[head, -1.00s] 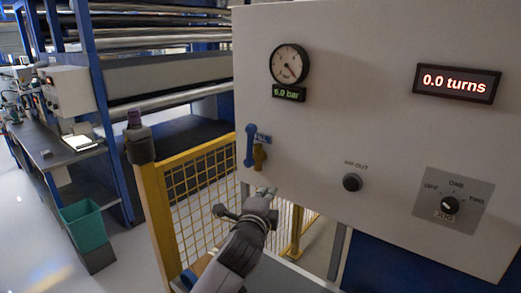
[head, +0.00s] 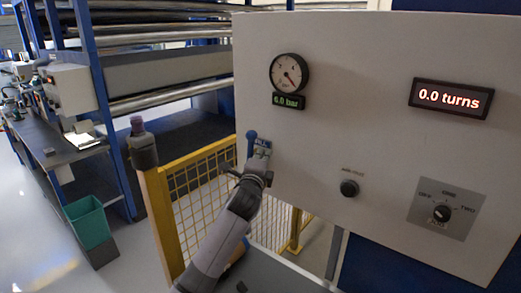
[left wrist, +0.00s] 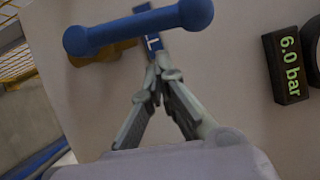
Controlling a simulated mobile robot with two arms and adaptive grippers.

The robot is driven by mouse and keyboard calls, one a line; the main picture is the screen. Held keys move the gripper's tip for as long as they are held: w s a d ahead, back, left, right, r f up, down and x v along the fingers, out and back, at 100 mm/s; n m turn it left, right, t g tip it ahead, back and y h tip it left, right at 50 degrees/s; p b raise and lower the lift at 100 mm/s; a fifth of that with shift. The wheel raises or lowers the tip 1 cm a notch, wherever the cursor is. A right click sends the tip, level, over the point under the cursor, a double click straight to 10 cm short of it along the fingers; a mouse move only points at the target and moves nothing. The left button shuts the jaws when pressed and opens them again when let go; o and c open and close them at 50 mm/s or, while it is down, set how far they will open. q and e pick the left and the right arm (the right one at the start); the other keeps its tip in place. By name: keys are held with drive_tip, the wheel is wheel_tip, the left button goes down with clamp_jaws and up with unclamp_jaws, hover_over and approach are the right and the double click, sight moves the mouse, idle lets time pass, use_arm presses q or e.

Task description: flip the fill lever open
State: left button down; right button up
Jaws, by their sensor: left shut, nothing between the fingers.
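The blue fill lever (head: 252,138) is on the left edge of the grey panel (head: 330,110), its upper round end showing in the head view. The left wrist view shows the whole lever (left wrist: 138,28), a bar with two round ends, with a brass valve (left wrist: 100,54) behind it and part of the blue label (left wrist: 153,42). My left gripper (head: 256,160) is shut and empty in front of the panel, covering the lever's lower part in the head view. In the left wrist view its fingertips (left wrist: 160,68) are just beside the lever; contact cannot be told. My right gripper is not in view.
A pressure gauge (head: 289,72) with a 6.0 bar display (head: 289,102) sits above right of the lever. A yellow mesh fence (head: 200,190) stands left, below the panel.

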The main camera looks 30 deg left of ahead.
sight(250, 151)
use_arm(q)
drive_tip(key=shift+s+a, duration=0.1)
drive_tip(key=shift+a, duration=0.45)
drive_tip(key=shift+a+r+p, duration=0.45)
drive_tip(key=shift+a+p, duration=0.15)
drive_tip(key=shift+a, duration=0.2)
